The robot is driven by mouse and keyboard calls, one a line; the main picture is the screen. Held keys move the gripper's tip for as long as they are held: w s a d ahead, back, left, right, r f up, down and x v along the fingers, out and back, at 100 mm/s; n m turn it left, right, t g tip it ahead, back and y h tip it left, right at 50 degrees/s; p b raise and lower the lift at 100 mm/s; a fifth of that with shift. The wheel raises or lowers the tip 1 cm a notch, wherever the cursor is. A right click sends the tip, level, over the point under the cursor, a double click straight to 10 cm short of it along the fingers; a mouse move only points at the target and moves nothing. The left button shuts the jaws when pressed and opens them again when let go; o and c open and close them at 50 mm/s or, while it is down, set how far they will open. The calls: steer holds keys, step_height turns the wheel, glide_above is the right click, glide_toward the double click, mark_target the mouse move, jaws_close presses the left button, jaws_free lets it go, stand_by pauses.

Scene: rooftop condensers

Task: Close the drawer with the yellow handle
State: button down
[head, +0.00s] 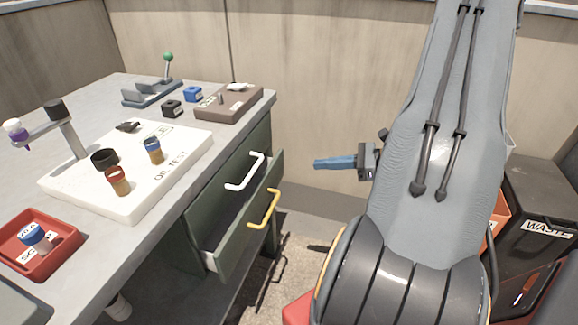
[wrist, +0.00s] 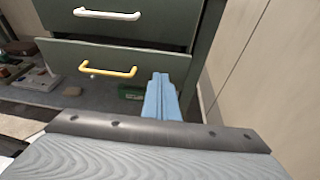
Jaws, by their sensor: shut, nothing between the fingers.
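The drawer with the yellow handle (head: 265,208) is the lower one in the dark green cabinet and stands pulled out, its inside partly visible behind its front. In the wrist view its yellow handle (wrist: 108,69) is left of my fingers, with a dark gap above the drawer front (wrist: 150,62). The upper drawer has a white handle (head: 245,172) and looks shut. My gripper (head: 318,163) has blue fingers, shut and empty, in the air right of the cabinet in the head view. In the wrist view the fingers (wrist: 160,80) overlap the drawer front's lower right; contact cannot be told.
The worktop holds a white oil test board (head: 185,150), a red tray (head: 45,262) and a brown block (head: 232,102). A black waste bin (head: 540,215) stands at right. A wall runs behind. Open floor (head: 290,262) lies right of the drawer.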

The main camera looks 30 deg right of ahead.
step_height(320, 180, down, 2)
steer(key=s+d+t+y, duration=0.1)
steer(key=t, duration=0.1)
steer(key=t+b, duration=0.1)
glide_toward(277, 159)
steer(key=x, duration=0.6)
steer(key=shift+w+a+f, duration=0.1)
steer(key=shift+w+a, duration=0.05)
steer(key=shift+w, duration=0.15)
